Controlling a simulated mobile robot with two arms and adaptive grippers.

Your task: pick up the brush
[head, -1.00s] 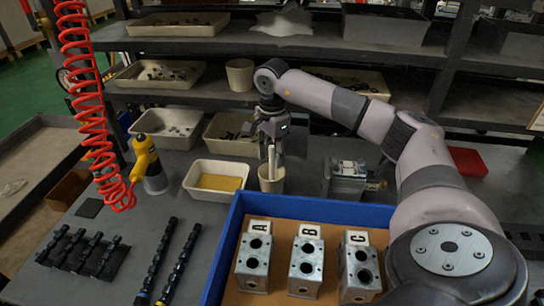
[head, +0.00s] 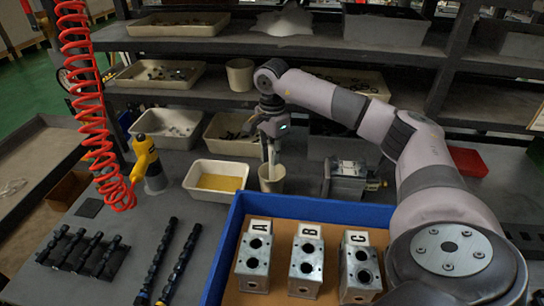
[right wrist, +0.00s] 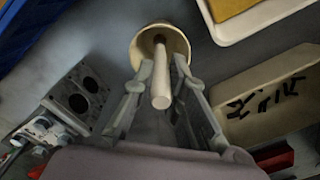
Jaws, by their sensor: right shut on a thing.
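The brush (head: 271,157) stands handle up in a cream cup (head: 272,185) on the grey bench, behind the blue-edged tray. Its pale round handle also shows in the right wrist view (right wrist: 161,90), rising out of the cup (right wrist: 139,46); the brush's lower end is hidden inside. My right gripper (head: 270,148) points down over the cup and is shut on the brush handle, with one finger on each side in the wrist view (right wrist: 163,72). My left gripper is not in view.
A white tray with a yellow sponge (head: 218,183) is left of the cup, a metal block (head: 347,180) to its right. The blue tray (head: 318,208) in front holds valve blocks A, B and C. A yellow tool (head: 145,158) and red coiled hose (head: 92,120) are left.

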